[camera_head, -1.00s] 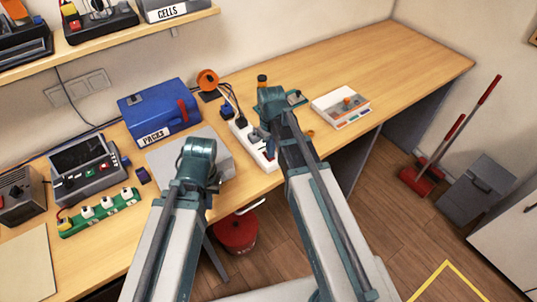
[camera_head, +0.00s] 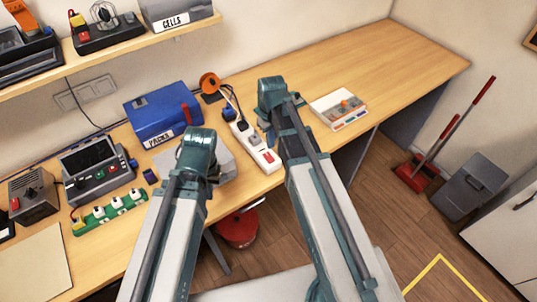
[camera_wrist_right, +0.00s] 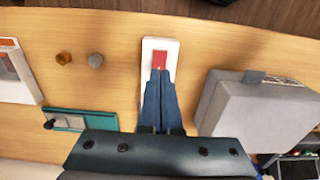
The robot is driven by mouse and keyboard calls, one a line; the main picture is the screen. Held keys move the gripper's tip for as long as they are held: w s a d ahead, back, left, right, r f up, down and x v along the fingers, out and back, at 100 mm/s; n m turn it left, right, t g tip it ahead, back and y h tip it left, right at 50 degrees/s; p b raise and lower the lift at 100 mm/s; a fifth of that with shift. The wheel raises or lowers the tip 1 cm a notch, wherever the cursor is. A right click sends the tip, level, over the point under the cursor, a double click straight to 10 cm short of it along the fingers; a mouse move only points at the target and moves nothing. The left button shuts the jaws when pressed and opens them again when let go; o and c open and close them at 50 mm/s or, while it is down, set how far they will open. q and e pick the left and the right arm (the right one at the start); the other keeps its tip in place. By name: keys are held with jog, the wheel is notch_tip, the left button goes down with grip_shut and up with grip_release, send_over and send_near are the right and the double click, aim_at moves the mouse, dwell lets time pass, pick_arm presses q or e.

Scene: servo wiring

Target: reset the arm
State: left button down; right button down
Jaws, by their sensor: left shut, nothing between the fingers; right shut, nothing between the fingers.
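My left arm comes in from the left in the head view; its gripper (camera_head: 213,174) is mostly hidden behind its own links, low beside a grey case (camera_head: 224,160). My right gripper (camera_head: 270,138) is partly hidden by its arm, near the white power strip (camera_head: 262,155) with a red switch. In the right wrist view its two dark blue fingers (camera_wrist_right: 159,75) are together with nothing between them. They point along the white strip (camera_wrist_right: 147,60), in front of its red switch (camera_wrist_right: 160,60). I cannot tell whether they touch it.
A blue case marked PACKS (camera_head: 162,112), a grey device with a screen (camera_head: 95,165) and a green socket strip (camera_head: 110,212) stand on the left. The far right of the table (camera_head: 390,65) is clear.

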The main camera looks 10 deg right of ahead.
jog(key=s+a+f+h+b, duration=0.1)
jog(key=s+a+f+b, duration=0.2)
jog(key=s+a, duration=0.7)
jog(key=s, duration=0.4)
jog(key=shift+s+a+f, duration=0.2)
jog(key=shift+a, duration=0.05)
